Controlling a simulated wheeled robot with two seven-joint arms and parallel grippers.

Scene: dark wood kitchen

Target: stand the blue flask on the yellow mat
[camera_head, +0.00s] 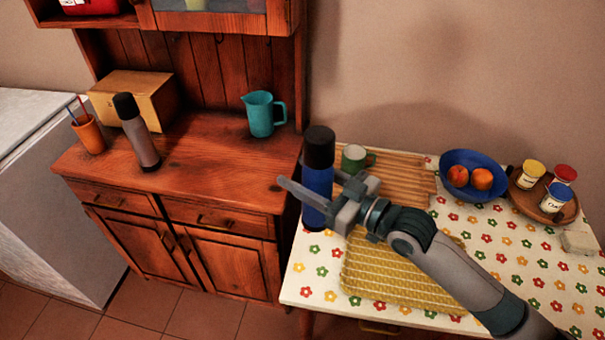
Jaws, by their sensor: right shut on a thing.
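The blue flask (317,181) with a black cap is upright over the left edge area of the flowered table. My right gripper (312,188) is shut on its body, with one finger in front and the other mostly hidden behind it. I cannot tell whether the flask's base touches the table. The yellow mat (387,284) lies on the table's front part, to the right of and nearer than the flask. My right arm covers part of the mat; its visible part is bare. My left gripper is not in view.
Behind the mat are a slatted wooden board (400,181), a green mug (354,159), a blue bowl (448,158) with fruit, and a round tray (525,204) with several jars. A grey flask (137,136) and a teal jug (262,114) stand on the wooden cabinet (205,165).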

